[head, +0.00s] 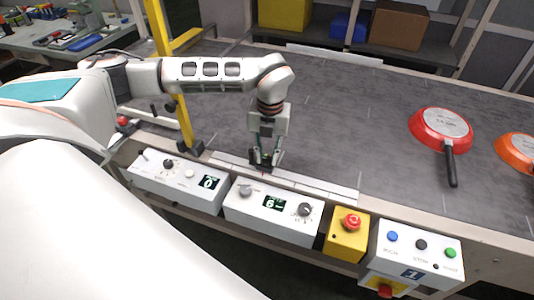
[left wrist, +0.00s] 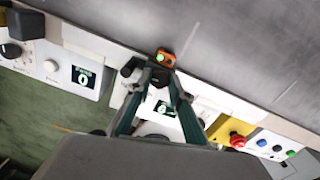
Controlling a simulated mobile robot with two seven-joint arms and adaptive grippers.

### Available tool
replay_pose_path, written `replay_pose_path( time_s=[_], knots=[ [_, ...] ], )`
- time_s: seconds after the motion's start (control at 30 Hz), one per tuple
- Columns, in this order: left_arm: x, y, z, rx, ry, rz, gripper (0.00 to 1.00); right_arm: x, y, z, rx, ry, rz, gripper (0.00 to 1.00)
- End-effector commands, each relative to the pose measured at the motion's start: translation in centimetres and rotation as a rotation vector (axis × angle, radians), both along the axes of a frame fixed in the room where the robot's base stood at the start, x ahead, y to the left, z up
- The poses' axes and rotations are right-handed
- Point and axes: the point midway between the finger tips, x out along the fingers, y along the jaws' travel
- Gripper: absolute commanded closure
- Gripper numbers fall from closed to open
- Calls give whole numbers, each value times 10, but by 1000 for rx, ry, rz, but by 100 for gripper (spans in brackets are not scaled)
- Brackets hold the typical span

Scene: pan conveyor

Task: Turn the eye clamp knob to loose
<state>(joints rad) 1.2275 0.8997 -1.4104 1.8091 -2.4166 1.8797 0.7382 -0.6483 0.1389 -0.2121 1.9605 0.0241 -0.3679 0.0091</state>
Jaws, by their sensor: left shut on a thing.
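My left gripper (head: 264,160) reaches down to the near edge of the conveyor, just behind the middle control box. In the left wrist view its two fingers (left wrist: 158,80) close together on a small dark piece, the eye clamp knob (left wrist: 159,74), which they mostly cover. Right beyond the fingertips sits a small orange sensor eye (left wrist: 166,58) with a lit green lamp. A dark clamp part (left wrist: 131,70) shows just left of the fingers. The knob's setting cannot be read. In the head view the gripper hides the eye and knob. My right gripper is in neither view.
The middle control box (head: 272,213) has a dial and a display. Another box (head: 176,183) stands to its left. A yellow emergency stop box (head: 347,236) and a button panel (head: 417,250) stand right. A red pan (head: 440,128) and an orange pan (head: 517,148) lie on the belt.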

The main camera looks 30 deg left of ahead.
Motion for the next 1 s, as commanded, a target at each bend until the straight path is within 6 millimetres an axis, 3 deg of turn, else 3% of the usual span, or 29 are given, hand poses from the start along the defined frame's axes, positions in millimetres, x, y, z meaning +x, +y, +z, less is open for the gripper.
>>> replay_pose_path(
  time_s=[0.67,0.7,0.73,1.0],
  knots=[
    [-1,0,-2,1,5,60,100,1,0,2,1,-3,0,60],
    [-1,0,-2,1,5,60,72,1,0,3,1,-4,0,60],
    [-1,0,-2,2,4,60,64,1,0,3,1,-5,0,60],
    [0,0,0,1,1,59,63,1,0,3,0,-4,2,60]
  ],
)
